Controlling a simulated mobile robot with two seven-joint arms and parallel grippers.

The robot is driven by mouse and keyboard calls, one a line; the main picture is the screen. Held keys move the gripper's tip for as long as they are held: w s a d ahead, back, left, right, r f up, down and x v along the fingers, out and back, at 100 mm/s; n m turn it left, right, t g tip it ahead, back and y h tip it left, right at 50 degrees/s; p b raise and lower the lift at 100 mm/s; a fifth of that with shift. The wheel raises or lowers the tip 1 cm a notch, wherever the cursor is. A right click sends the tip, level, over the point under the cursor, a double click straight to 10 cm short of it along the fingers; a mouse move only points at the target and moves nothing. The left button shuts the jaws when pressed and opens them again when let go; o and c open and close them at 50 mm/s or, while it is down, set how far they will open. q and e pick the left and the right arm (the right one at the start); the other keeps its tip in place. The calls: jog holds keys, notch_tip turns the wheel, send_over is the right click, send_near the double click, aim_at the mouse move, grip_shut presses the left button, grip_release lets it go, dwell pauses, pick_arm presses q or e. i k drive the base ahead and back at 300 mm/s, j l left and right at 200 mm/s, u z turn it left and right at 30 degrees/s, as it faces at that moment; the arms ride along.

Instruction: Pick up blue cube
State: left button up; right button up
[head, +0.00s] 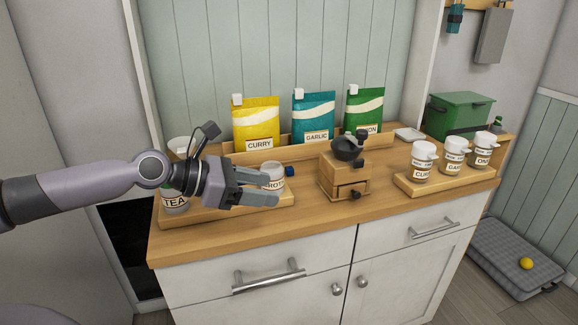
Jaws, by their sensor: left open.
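A small dark blue object (290,171), which looks like the blue cube, is at the right end of the left wooden tray, just right of a white labelled jar (272,177). It is too small to make out its exact shape, and I cannot tell if it touches the jar. My left gripper (268,189) reaches in from the left, open, with its fingers pointing right over the front of the tray (228,214). My right gripper is out of view.
A wooden grinder (345,174) stands right of the blue object. Farther right, a tray (447,186) holds three white-lidded jars. Yellow, teal and green bags (313,115) stand behind. A TEA jar (175,203) is below my left arm. The front counter strip is clear.

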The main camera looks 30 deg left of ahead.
aim_at(289, 171)
jog(key=i+j, duration=0.75)
